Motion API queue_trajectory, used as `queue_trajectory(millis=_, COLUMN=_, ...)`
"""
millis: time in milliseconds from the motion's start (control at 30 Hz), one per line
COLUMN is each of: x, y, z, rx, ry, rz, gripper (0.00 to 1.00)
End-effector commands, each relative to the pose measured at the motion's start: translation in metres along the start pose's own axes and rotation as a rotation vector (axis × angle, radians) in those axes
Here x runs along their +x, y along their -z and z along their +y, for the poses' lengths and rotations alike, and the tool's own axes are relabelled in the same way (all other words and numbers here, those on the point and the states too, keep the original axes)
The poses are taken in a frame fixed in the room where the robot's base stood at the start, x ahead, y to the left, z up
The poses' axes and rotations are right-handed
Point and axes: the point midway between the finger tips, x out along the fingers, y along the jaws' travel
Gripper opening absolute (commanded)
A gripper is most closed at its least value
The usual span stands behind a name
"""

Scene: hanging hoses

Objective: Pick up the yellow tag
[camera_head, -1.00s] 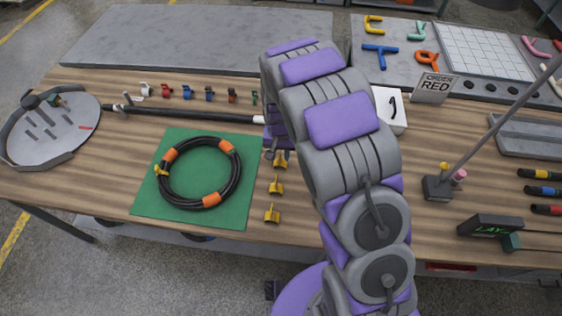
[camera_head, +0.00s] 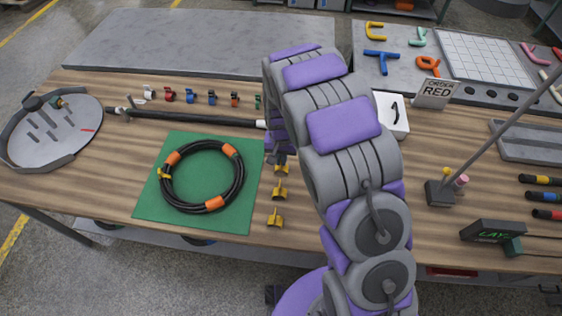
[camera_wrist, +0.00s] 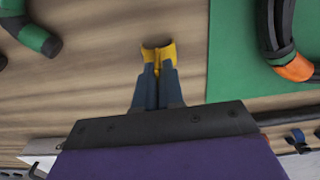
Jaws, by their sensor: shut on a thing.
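Three small yellow tags stand in a column on the wooden table, just right of the green mat (camera_head: 150,205). The nearest tag (camera_head: 274,219) and the middle tag (camera_head: 279,191) stand free. The farthest tag (camera_head: 282,170) is partly hidden by my gripper (camera_head: 279,158). In the wrist view my gripper (camera_wrist: 157,74) has its dark fingers closed together on a yellow tag (camera_wrist: 158,52), whose curved upper part shows beyond the fingertips. The tag appears close to the wood; I cannot tell whether it touches it.
A black coiled hose (camera_head: 240,178) with orange bands and a yellow piece lies on the mat. A row of coloured clips (camera_head: 211,97) and a dark bar (camera_head: 190,118) lie behind. An order sign (camera_head: 434,92) and a pole base (camera_head: 439,193) stand right of my arm.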

Motion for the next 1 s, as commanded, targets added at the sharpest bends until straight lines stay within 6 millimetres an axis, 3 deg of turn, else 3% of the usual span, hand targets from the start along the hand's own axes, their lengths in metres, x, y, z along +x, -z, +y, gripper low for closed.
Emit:
queue_trajectory(millis=267, x=-0.022, y=0.001, z=0.002, rx=0.001, ry=0.003, rz=0.001, gripper=0.0)
queue_trajectory(millis=700, x=-0.097, y=0.001, z=-0.001, rx=0.0, ry=0.001, rz=0.004, gripper=0.0)
queue_trajectory(millis=1000, x=-0.1, y=0.0, z=0.001, rx=0.001, ry=0.001, rz=-0.001, gripper=0.0)
